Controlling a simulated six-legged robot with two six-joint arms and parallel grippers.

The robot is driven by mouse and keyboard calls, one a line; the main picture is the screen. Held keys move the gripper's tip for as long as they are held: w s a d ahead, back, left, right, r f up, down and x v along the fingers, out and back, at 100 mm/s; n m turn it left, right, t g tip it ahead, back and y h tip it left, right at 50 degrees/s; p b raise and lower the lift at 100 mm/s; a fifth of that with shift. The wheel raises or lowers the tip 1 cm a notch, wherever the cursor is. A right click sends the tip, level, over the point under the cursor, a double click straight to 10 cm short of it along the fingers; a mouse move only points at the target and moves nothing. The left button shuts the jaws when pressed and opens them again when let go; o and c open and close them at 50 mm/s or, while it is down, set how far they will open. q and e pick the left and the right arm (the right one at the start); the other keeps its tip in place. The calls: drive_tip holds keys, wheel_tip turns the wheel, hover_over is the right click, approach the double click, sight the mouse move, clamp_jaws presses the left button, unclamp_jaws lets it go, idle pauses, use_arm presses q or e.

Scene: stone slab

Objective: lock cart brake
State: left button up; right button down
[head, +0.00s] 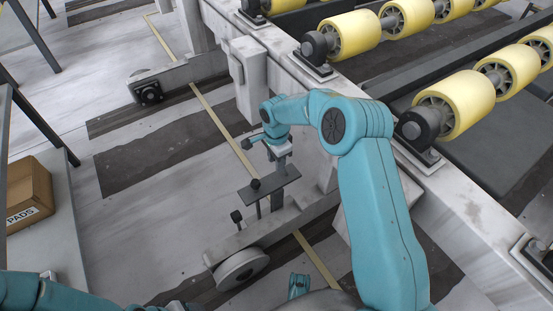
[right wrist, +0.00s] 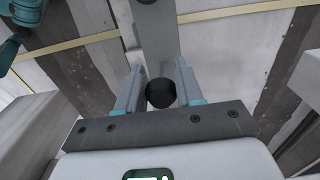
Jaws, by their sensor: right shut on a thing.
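The cart's grey beam (head: 290,222) runs low over the floor, with a wheel (head: 240,268) at its near end. A short lever with a black knob (head: 236,215) stands upright on the beam. My right gripper (head: 266,205) reaches down over the beam, just right of that lever. In the right wrist view, a black ball knob (right wrist: 160,94) sits between the two fingers of my right gripper (right wrist: 157,72), which are shut on it. In the head view its dark crossplate hides much of the grasp. My left arm (head: 50,292) enters at lower left; its jaws cannot be made out.
A conveyor with yellow rollers (head: 352,34) and a white frame (head: 457,205) stands close on the right. A second wheeled foot (head: 148,93) is farther left. A cardboard box (head: 28,196) rests on a shelf at far left. Open floor (head: 110,235) lies between.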

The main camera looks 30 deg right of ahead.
drive_tip(key=shift+s+f, duration=0.15)
drive_tip(key=shift+f, duration=0.1)
idle(0.5)
drive_tip(key=c, duration=1)
unclamp_jaws()
drive_tip(key=shift+o, duration=1)
drive_tip(key=shift+f, duration=0.1)
drive_tip(key=shift+r, duration=0.6)
wheel_tip(320, 180, up, 16)
drive_tip(key=p, duration=0.5)
drive_tip(key=shift+f, duration=0.25)
